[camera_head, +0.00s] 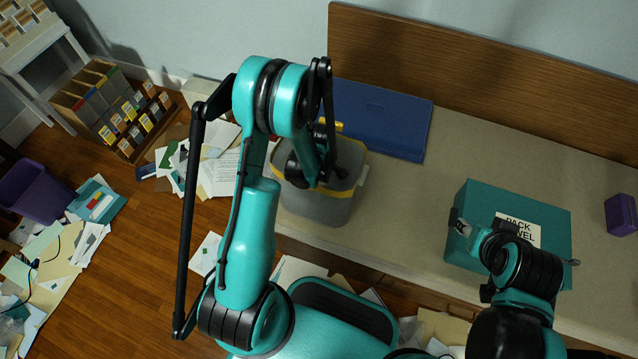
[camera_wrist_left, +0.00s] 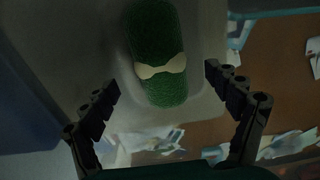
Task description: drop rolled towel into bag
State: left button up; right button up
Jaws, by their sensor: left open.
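A green rolled towel (camera_wrist_left: 155,40) with a cream bow-like band lies lengthwise in the left wrist view, over a pale grey rounded surface. My left gripper (camera_wrist_left: 162,80) is open, with one finger on each side of the towel's near end and a gap on both sides. In the head view my left gripper (camera_head: 318,172) points down over a grey bin (camera_head: 318,208) with yellow handles; the towel is hidden there. A teal box-like bag (camera_head: 470,197) with a "PACK ...WEL" label stands at the right. My right gripper (camera_head: 510,255) is over it, its finger opening unclear.
A blue flat case (camera_head: 385,120) lies behind the bin on the counter (camera_head: 455,135). A small purple box (camera_head: 620,215) stands at the far right. A wooden backboard (camera_head: 480,75) edges the counter. Papers, a file rack (camera_head: 115,105) and a purple basket (camera_head: 38,192) clutter the floor at left.

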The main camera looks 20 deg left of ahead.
pick_arm(q)
notch_tip(320, 180, up, 12)
dwell(0.6)
